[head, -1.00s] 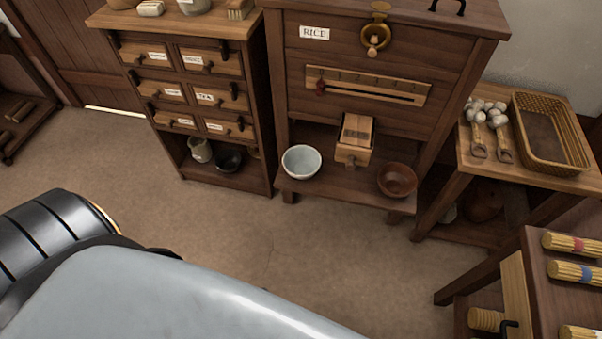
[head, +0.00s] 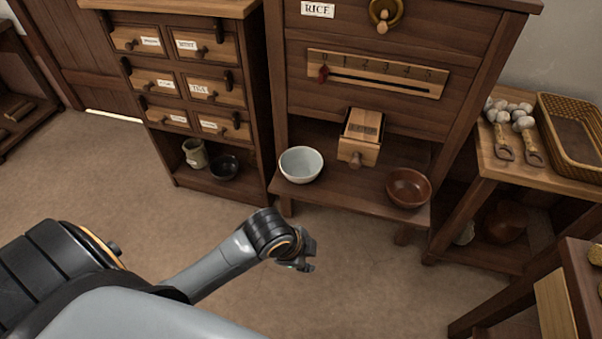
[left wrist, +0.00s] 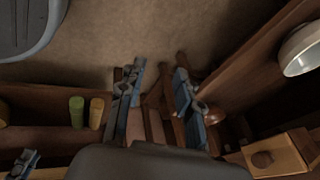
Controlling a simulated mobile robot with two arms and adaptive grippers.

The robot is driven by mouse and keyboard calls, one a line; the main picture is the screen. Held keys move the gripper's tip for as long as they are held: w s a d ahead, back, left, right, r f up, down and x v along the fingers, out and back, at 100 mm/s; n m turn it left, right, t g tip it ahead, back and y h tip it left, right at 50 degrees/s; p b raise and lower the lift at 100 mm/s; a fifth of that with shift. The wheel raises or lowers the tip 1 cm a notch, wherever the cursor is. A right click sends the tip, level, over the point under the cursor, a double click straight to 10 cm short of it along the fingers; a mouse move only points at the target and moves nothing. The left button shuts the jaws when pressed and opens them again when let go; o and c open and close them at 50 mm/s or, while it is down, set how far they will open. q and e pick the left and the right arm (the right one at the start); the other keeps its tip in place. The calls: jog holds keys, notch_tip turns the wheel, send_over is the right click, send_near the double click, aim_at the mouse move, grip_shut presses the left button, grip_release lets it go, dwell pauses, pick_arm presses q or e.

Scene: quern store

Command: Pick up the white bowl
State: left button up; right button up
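The white bowl (head: 301,164) stands upright on the left part of the low shelf under the rice chest, and looks empty. It also shows in the left wrist view (left wrist: 302,48), cut by the right edge. My left gripper (head: 303,257) is in front of the shelf, below and apart from the bowl, over the floor. In the left wrist view its two fingers (left wrist: 160,95) are spread with nothing held between them. A small blue-grey piece at that view's lower left looks like part of my right gripper (left wrist: 22,165); its fingers cannot be made out.
A brown bowl (head: 408,187) stands on the same shelf at the right. A wooden drawer box (head: 360,138) juts out between the bowls. A labelled drawer cabinet (head: 189,80) is at left; a side table with a basket (head: 574,137) is at right. The floor in front is clear.

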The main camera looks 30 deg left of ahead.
pick_arm(q)
jog(key=w+a+m, duration=0.3)
jog(key=w+m, duration=0.3)
jog(key=w, duration=0.1)
jog(key=m+y+b, duration=0.1)
jog(key=m+y, duration=0.2)
jog(key=m, duration=0.7)
send_near(281, 162)
jog(key=shift+t, duration=0.3)
jog(key=b+x, duration=0.4)
jog(key=x, duration=0.6)
jog(key=shift+s+f, duration=0.1)
jog(key=shift+s, duration=0.1)
jog(key=shift+w, duration=0.1)
pick_arm(e)
jog(key=w+a+r+t+y, duration=0.1)
jog(key=w+a+r+t, duration=0.2)
jog(key=w+r+t, duration=0.2)
jog(key=w+a+r+t+y, duration=0.2)
jog(key=w+r+t, duration=0.3)
jog(key=w, duration=0.6)
jog(key=shift+a+r+n+t, duration=0.3)
jog(key=shift+a+r+t, duration=0.15)
jog(key=shift+t, duration=0.25)
